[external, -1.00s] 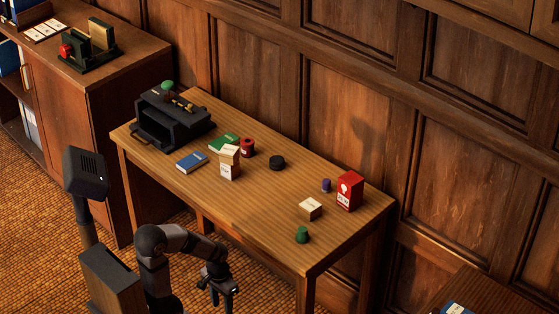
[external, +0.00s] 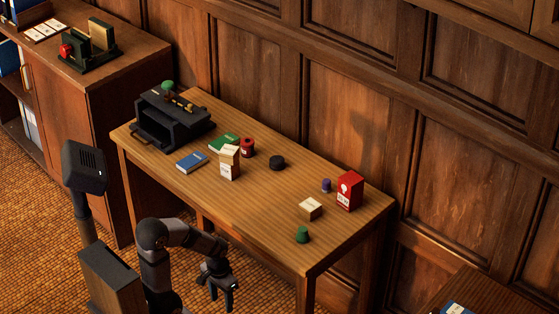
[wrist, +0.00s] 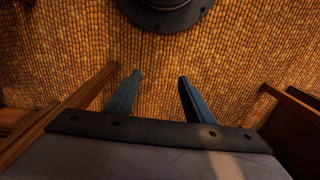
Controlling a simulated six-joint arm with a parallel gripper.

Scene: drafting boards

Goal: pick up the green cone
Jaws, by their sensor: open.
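The green cone (external: 302,235) stands on the wooden table (external: 255,215) near its front right corner, in the external view. It looks short and dark green. My gripper (external: 222,301) is off the table's front side, low over the floor and well to the left of the cone. In the wrist view my gripper (wrist: 160,78) has its two fingers apart with nothing between them.
A cream box (external: 310,208) stands just behind the cone, with a purple cylinder (external: 326,185) and a red box (external: 349,191) beyond. A black puck (external: 277,162), books and a black organizer (external: 172,122) lie further left. The table's front middle is clear.

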